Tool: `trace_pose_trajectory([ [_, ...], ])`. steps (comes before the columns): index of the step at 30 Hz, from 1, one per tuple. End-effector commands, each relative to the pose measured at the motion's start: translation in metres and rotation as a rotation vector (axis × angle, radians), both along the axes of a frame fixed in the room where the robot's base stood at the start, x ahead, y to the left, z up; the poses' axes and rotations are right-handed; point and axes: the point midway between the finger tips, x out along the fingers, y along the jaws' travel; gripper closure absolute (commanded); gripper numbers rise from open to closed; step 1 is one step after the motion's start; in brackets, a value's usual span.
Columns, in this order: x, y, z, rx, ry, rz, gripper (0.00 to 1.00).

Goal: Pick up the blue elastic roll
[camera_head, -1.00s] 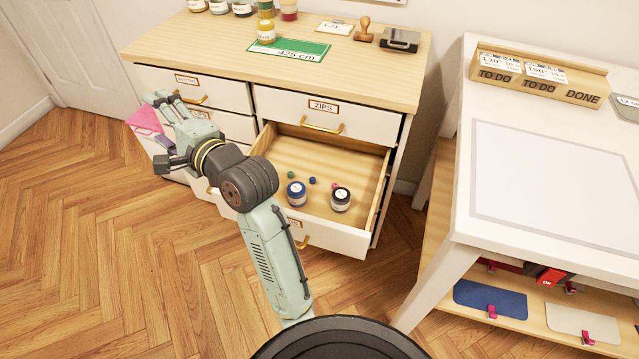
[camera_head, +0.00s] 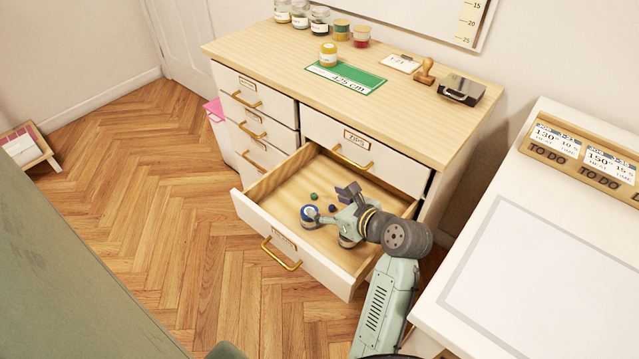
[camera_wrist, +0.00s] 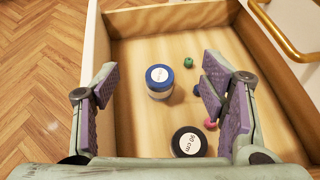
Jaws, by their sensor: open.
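The blue elastic roll (camera_head: 309,214), a short cylinder with a blue rim and white label, stands upright in the open drawer (camera_head: 262,231). In the wrist view the blue roll (camera_wrist: 159,82) lies ahead of my gripper (camera_wrist: 150,84), in the gap between the two purple-padded fingers. My gripper (camera_head: 332,206) is open and empty, over the drawer beside the blue roll. A black-topped roll (camera_wrist: 188,142) labelled 90 cm stands nearer the wrist; in the head view my gripper partly hides it. I cannot tell whether a finger touches the blue roll.
Small green (camera_wrist: 188,62), blue and pink (camera_wrist: 210,124) pieces lie on the drawer floor. The drawer walls surround my gripper. The cabinet top (camera_head: 420,125) holds jars, a green 425 cm card (camera_head: 345,78) and a stamp. A white table (camera_head: 500,290) stands at right.

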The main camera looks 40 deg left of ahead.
Motion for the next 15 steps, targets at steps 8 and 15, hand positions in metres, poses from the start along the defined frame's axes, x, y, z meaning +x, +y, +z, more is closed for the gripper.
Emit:
trace_pose_trajectory([
  [8,-0.001,0.0,-0.06,-0.002,0.005,-0.001,0.34],
  [15,0.005,0.019,-0.078,0.0,-0.003,0.001,0.34],
])
